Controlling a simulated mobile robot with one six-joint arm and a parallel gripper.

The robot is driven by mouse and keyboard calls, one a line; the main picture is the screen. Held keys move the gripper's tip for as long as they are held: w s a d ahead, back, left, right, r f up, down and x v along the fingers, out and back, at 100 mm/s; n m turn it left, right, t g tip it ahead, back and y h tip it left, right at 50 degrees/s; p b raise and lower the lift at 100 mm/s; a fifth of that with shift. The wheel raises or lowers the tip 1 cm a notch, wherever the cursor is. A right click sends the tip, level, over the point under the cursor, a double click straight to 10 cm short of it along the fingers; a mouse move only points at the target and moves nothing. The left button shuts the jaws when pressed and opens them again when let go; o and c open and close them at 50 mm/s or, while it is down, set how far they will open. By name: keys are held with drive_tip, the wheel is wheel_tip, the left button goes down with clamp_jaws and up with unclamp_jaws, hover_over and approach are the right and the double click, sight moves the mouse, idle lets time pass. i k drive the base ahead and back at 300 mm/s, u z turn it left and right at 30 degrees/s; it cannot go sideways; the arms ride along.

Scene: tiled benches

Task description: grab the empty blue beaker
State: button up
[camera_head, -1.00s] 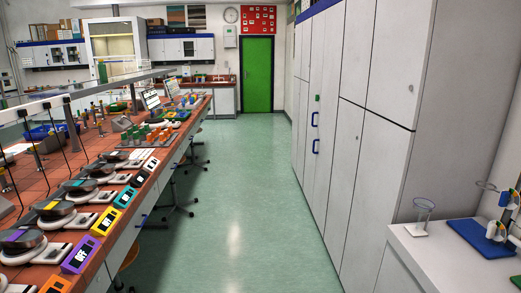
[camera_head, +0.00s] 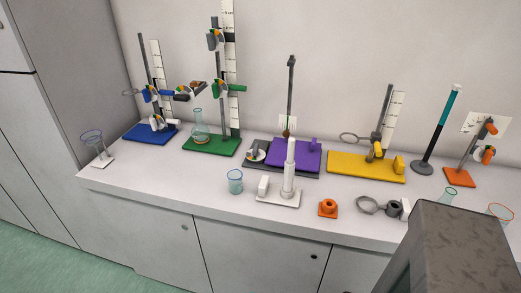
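A small clear beaker (camera_head: 235,187) with a bluish tint and rim stands upright near the front of the white bench, left of a white stand. I see no clear fill in it, but it is too small to be sure. At the bench's left end, a clear flared vessel with a bluish rim (camera_head: 92,141) is above a small white base (camera_head: 103,161). A greenish-rimmed glass (camera_head: 447,196) and an orange-rimmed glass (camera_head: 499,213) are at the right. My gripper's fingers are not in view.
The white bench (camera_head: 150,185) runs along the wall. Behind the beaker are blue (camera_head: 140,136), green (camera_head: 222,150), purple (camera_head: 285,160) and yellow (camera_head: 345,167) stand bases. A white stand (camera_head: 279,199) is close beside it. A large grey block (camera_head: 455,245) covers the lower right.

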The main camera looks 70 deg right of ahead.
sight(236, 177)
drive_tip(key=u, duration=0.85)
drive_tip(key=k, duration=0.1)
drive_tip(key=z, duration=2.6)
drive_tip(key=k, duration=0.9)
drive_tip(key=u, duration=0.15)
drive_tip(key=i, duration=0.7)
